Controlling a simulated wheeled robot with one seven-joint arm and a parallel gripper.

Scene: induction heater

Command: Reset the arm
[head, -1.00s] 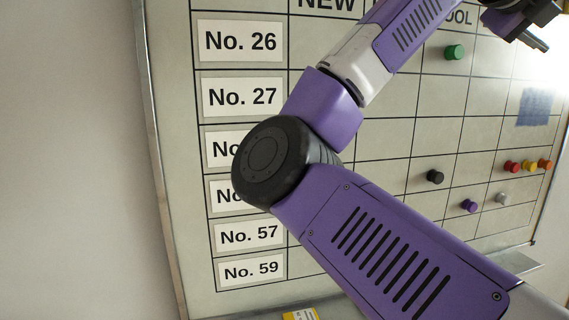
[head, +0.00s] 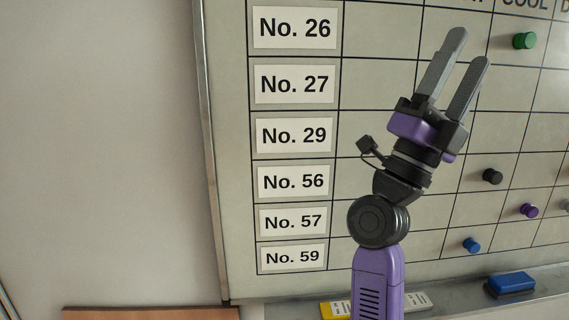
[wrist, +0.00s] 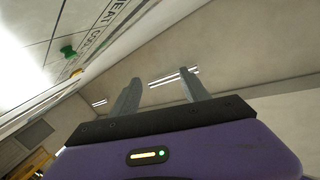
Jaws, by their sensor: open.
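My gripper (head: 456,70) is open and empty in the head view, its two grey fingers pointing up in front of the whiteboard (head: 380,75). My purple forearm is folded upright below it. In the wrist view my gripper (wrist: 158,92) shows two separate fingers with nothing between them, facing the ceiling and upper wall. The board also shows at the left of the wrist view (wrist: 40,60).
The board carries number labels and round magnets: green (head: 524,41), black (head: 492,177), purple (head: 529,210), blue (head: 471,245). A ledge below holds a blue eraser (head: 511,283) and a yellow-and-white box (head: 336,309). Bare wall (head: 100,150) lies left.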

